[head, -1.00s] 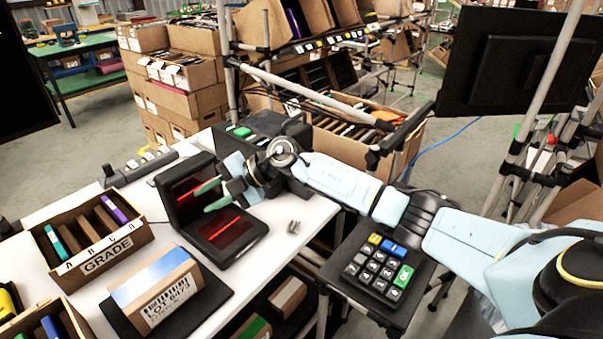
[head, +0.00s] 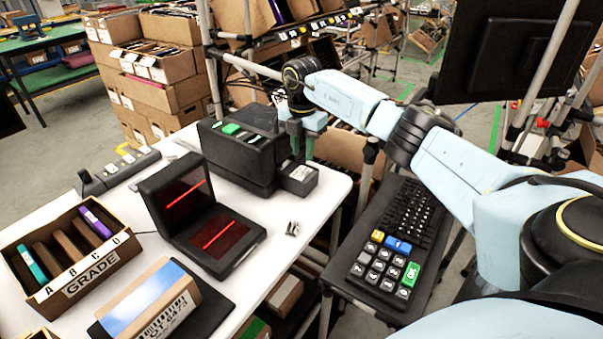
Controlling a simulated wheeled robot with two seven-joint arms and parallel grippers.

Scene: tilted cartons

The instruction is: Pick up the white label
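A small white label (head: 300,172) lies on top of the black outlet block at the front right of the black label printer (head: 240,150). My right gripper (head: 303,152) is just above and behind the label, fingers pointing down. Its two green fingertips stand apart with nothing visible between them. I cannot tell whether a fingertip touches the outlet block. My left gripper is not in view.
A black scanner (head: 205,225) with red lines stands on the white table (head: 270,270). A GRADE box (head: 90,270), a carton (head: 155,305) on a dark stand, and a small metallic piece (head: 292,228) are nearby. A keypad (head: 385,265) and keyboard stand right.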

